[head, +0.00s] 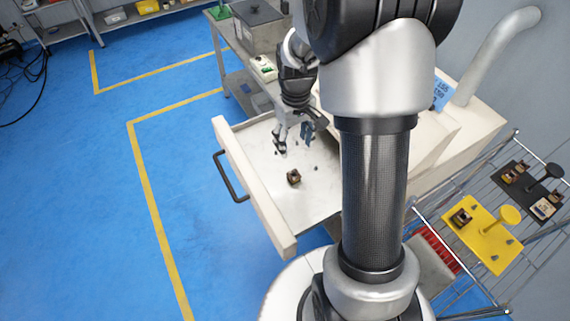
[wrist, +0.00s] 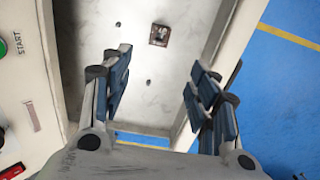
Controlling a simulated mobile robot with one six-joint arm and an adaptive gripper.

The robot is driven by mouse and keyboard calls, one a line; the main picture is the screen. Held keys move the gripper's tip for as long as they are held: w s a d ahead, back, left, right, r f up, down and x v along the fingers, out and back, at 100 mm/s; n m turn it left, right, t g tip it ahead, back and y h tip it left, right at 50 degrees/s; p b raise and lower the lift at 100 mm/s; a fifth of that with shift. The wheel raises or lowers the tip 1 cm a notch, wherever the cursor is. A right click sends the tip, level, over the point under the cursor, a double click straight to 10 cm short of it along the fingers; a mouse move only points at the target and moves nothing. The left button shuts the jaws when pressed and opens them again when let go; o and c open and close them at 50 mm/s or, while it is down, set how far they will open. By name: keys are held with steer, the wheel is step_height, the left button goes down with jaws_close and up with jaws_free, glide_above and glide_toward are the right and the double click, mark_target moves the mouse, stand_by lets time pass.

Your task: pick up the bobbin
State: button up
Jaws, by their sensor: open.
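The bobbin (head: 294,177) is a small brown and copper-coloured piece lying on the floor of the open drawer (head: 268,210) in the head view. In the wrist view the bobbin (wrist: 159,35) shows near the top centre, beyond the fingertips. My gripper (head: 294,140) is over the drawer, behind the bobbin and apart from it. In the wrist view my gripper (wrist: 158,75) has its two blue-padded fingers spread wide with nothing between them.
The drawer's pale walls stand around the bobbin, with a black handle (head: 230,176) on the front. Small dark spots dot the drawer floor. At right, a wire rack holds a yellow fixture plate (head: 480,245) and a black one (head: 518,176). A START button (wrist: 3,48) is left in the wrist view.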

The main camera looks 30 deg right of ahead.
steer(key=b, duration=0.3)
glide_above(293, 172)
steer(key=f, duration=1)
steer(key=shift+s+a, duration=0.2)
steer(key=shift+s, duration=0.15)
step_height(293, 172, down, 6)
steer(key=shift+w+r+b, duration=0.15)
steer(key=shift+b, duration=0.95)
steer(key=shift+r, duration=0.1)
steer(key=shift+c, duration=0.4)
steer(key=c, duration=1)
steer(key=shift+r, duration=0.1)
step_height(293, 172, up, 20)
steer(key=p, duration=0.6)
